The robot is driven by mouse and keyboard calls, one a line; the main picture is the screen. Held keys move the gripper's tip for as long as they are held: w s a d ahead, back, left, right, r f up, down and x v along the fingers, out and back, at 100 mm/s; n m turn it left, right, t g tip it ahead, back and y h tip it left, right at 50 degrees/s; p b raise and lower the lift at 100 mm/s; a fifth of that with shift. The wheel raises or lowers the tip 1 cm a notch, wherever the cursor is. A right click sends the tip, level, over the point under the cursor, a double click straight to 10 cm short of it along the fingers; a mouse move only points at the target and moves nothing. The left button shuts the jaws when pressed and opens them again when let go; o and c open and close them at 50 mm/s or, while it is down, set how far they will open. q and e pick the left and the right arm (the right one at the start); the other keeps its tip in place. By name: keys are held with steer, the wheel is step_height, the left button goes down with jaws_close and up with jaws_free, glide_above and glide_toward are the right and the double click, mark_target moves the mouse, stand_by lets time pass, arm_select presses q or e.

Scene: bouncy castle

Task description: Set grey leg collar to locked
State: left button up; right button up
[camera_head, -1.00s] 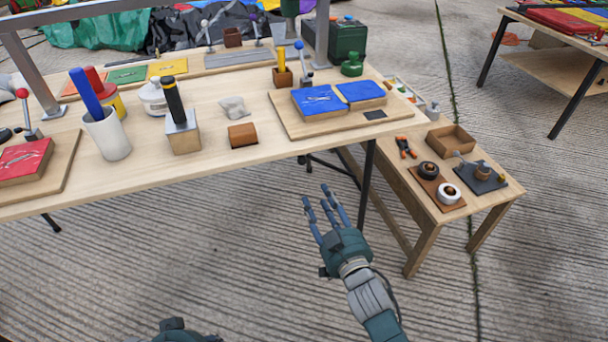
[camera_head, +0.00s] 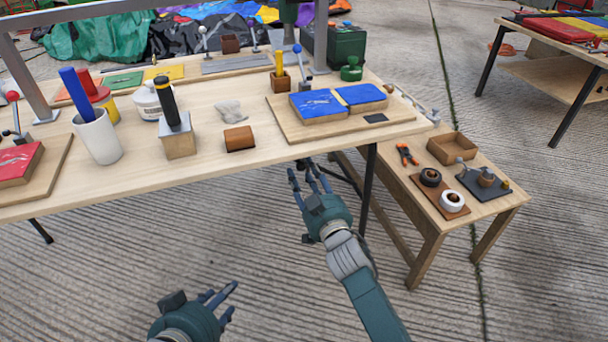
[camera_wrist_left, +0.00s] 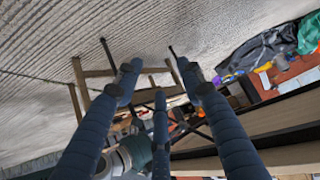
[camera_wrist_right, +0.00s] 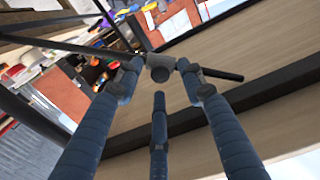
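In the head view the right gripper (camera_head: 309,175) is just below the table's front edge, left of the dark table leg (camera_head: 368,185). My left gripper (camera_head: 222,296) is open and empty, low over the floor.
The long wooden table (camera_head: 215,185) carries a blue-padded board (camera_head: 290,122), a white cup (camera_head: 98,140) and several blocks. A low side bench (camera_head: 420,185) with small parts stands right of the leg. The floor in front is clear.

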arm_select(q)
steer(key=shift+w+d+r+t, duration=0.15)
steer(key=shift+w+r+t, duration=0.25)
steer(key=shift+w+r, duration=0.1)
arm_select(e)
steer(key=shift+w+a, duration=0.1)
steer(key=shift+w, duration=0.25)
